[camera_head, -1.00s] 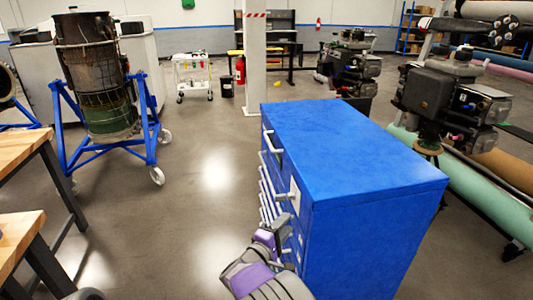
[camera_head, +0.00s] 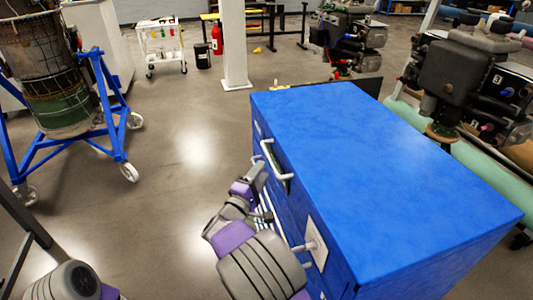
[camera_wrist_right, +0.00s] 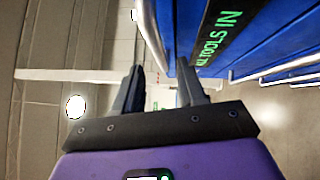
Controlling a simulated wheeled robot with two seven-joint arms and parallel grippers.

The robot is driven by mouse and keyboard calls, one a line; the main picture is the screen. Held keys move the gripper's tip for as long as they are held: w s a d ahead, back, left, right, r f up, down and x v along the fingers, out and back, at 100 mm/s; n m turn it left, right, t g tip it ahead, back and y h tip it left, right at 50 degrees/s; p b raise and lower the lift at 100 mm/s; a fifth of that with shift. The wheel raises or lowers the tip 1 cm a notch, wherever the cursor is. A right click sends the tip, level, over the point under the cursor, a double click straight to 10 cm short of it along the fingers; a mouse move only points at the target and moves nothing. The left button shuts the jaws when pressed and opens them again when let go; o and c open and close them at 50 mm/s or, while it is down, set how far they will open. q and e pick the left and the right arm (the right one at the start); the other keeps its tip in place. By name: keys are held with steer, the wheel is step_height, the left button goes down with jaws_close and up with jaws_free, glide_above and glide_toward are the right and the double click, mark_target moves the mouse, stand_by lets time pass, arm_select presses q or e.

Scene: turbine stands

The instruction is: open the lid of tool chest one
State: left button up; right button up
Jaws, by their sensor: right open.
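The blue tool chest (camera_head: 390,170) stands at the centre right in the head view, its flat top lid lying closed. Pale bar handles (camera_head: 270,155) stick out from its left face, and a white plate (camera_head: 315,238) sits nearer me. My right gripper (camera_head: 262,178) is beside that left face, below the upper bar handle. In the right wrist view its two fingers (camera_wrist_right: 161,80) are apart with nothing between them. A black strip with green lettering (camera_wrist_right: 218,35) and bar handles show beside them. I see no contact with the chest. My left gripper is out of view; part of that arm shows lower left.
A blue turbine stand (camera_head: 105,100) on casters is at the left. A white post (camera_head: 234,45), a white cart (camera_head: 160,45) and a red extinguisher (camera_head: 217,40) stand behind. Engine units (camera_head: 460,80) crowd the right. The floor left of the chest is clear.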

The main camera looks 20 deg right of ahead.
mark_target(270, 159)
steer(key=shift+x, duration=3.1)
steer(key=shift+s+d, duration=0.1)
steer(key=shift+d, duration=0.05)
jaws_close()
